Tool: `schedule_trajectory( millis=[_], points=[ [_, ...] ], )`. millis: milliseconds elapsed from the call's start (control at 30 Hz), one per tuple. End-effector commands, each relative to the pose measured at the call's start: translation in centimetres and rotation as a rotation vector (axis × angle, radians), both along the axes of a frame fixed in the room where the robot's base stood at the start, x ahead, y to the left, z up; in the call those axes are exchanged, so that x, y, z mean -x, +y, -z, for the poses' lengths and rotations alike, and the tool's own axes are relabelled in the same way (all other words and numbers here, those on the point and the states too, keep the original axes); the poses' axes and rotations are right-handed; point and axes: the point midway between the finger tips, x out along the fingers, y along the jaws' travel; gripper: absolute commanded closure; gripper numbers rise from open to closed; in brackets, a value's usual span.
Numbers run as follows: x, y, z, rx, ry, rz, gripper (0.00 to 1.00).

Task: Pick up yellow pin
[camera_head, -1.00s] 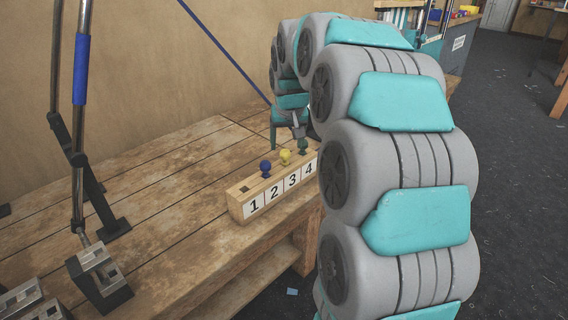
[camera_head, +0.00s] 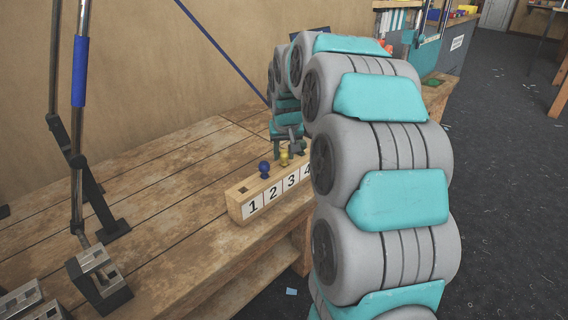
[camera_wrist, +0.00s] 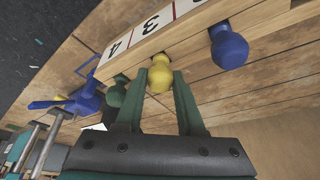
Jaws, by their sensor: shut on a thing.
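The yellow pin (camera_head: 284,158) stands in the numbered wooden block (camera_head: 237,206) at position 3, and its round head shows in the wrist view (camera_wrist: 160,77). My gripper (camera_head: 287,146) is over the block from above. In the wrist view its two fingers (camera_wrist: 160,70) are on either side of the yellow pin's head and shut on it. The pin's lower end is hidden, so I cannot tell whether it is raised.
A blue pin (camera_head: 264,169) stands at position 2, and it is right of my fingers in the wrist view (camera_wrist: 229,48). A green pin (camera_wrist: 117,94) is close beside my left finger. Position 1's hole is empty.

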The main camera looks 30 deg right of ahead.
Motion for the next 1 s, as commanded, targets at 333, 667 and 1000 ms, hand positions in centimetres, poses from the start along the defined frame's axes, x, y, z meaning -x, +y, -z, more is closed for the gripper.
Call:
schedule_trajectory(
  millis=[333,667,1000],
  points=[
    [0.0,0.0,0.0,0.000,0.000,0.000,1.00],
    [0.0,0.0,-0.1,0.000,0.000,0.000,1.00],
    [0.0,0.0,-2.6,0.000,-0.001,0.001,1.00]
  ],
)
